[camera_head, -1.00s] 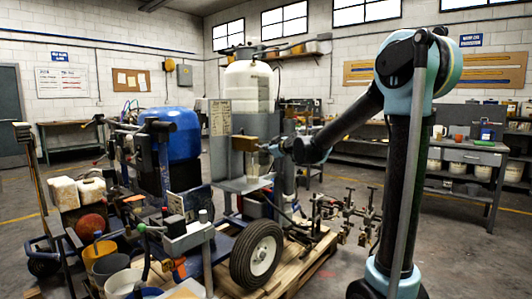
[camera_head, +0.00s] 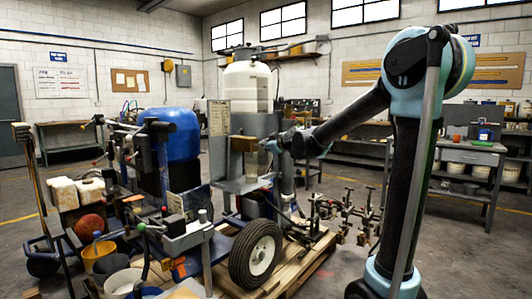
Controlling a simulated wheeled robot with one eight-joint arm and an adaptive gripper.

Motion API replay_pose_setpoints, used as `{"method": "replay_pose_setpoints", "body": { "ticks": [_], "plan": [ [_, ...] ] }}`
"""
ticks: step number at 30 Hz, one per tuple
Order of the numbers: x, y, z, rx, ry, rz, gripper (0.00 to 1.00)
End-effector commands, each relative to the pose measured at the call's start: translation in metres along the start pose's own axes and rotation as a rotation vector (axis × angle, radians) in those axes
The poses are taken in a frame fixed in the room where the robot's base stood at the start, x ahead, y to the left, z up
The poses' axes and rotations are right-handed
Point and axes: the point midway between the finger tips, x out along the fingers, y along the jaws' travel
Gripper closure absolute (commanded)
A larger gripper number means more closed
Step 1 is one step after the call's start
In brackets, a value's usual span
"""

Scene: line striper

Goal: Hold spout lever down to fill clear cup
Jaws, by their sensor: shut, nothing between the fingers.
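A tall white tank (camera_head: 248,85) stands upright on the striper machine, above a grey metal bracket (camera_head: 232,186). A tan, brass-coloured block (camera_head: 243,144) sits on the front of the machine below the tank; I cannot tell whether it is part of the spout. My gripper (camera_head: 270,147) is shut and empty, at the right end of this block; contact cannot be told. A pale, see-through shape (camera_head: 263,163) shows just below the gripper and may be the clear cup. The spout lever is too small or hidden to make out.
The machine's black tyre (camera_head: 256,254) rests on a wooden pallet (camera_head: 300,268). A grey workbench (camera_head: 470,157) stands at the right.

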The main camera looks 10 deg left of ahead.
Motion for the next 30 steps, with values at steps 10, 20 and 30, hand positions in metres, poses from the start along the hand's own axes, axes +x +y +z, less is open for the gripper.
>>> {"method": "replay_pose_setpoints", "body": {
  "ticks": [10, 20, 30],
  "plan": [
    [-0.046, -0.001, -0.005, 0.0, 0.001, -0.001, 1.0],
    [-0.086, -0.003, -0.004, -0.001, 0.001, -0.003, 1.0],
    [-0.103, -0.003, -0.004, -0.002, 0.002, -0.003, 1.0]
  ]
}}
